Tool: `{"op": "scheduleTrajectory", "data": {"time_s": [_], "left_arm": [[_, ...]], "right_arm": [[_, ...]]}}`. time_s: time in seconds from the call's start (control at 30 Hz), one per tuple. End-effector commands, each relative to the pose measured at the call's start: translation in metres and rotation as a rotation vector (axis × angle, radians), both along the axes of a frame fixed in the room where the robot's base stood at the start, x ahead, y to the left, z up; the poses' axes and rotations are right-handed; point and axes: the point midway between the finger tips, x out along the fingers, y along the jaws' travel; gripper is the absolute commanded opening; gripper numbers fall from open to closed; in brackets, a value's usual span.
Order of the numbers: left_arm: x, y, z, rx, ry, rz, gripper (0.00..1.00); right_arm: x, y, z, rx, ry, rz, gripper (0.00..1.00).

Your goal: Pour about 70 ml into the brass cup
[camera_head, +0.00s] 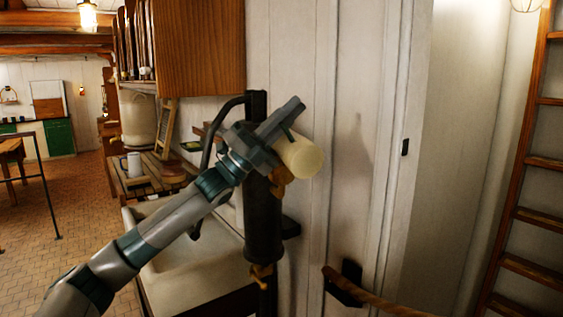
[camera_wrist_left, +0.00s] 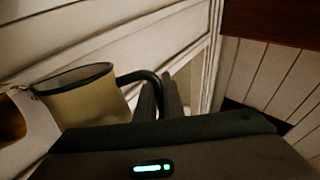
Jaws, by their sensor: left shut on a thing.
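My left gripper (camera_head: 291,118) is shut on the dark handle of a cream mug (camera_head: 304,158), held in the air in front of the black hand pump (camera_head: 263,222). In the head view the mug lies tipped over, with a pale round end toward me. In the left wrist view the mug (camera_wrist_left: 85,98) shows a dark rim, and its handle runs between my fingers (camera_wrist_left: 165,97). Its contents are hidden. A brass-coloured part (camera_head: 281,181) shows just below the mug; I cannot tell whether it is the brass cup or part of the pump. My right gripper is not in view.
A pale sink (camera_head: 188,262) lies below my left arm. A rope rail (camera_head: 370,301) and wooden ladder (camera_head: 518,190) stand right.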

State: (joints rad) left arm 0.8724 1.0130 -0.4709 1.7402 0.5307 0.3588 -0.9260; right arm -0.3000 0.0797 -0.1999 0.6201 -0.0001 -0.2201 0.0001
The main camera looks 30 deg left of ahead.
Motion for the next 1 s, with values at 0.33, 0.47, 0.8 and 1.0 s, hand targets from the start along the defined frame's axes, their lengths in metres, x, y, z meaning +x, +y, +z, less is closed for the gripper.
{"op": "scheduleTrajectory", "data": {"time_s": [0.33,0.47,0.8,1.0], "left_arm": [[-0.022,-0.034,-0.024,0.235,-0.165,0.006,0.00],[-0.023,-0.035,-0.024,0.240,-0.167,0.006,0.00],[-0.023,-0.035,-0.024,0.240,-0.168,0.006,0.00],[-0.025,-0.038,-0.027,0.278,-0.192,0.007,0.00]], "right_arm": [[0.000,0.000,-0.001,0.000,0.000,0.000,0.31],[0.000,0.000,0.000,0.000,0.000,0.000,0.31],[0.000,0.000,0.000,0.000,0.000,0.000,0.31],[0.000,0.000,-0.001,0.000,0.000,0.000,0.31]]}}
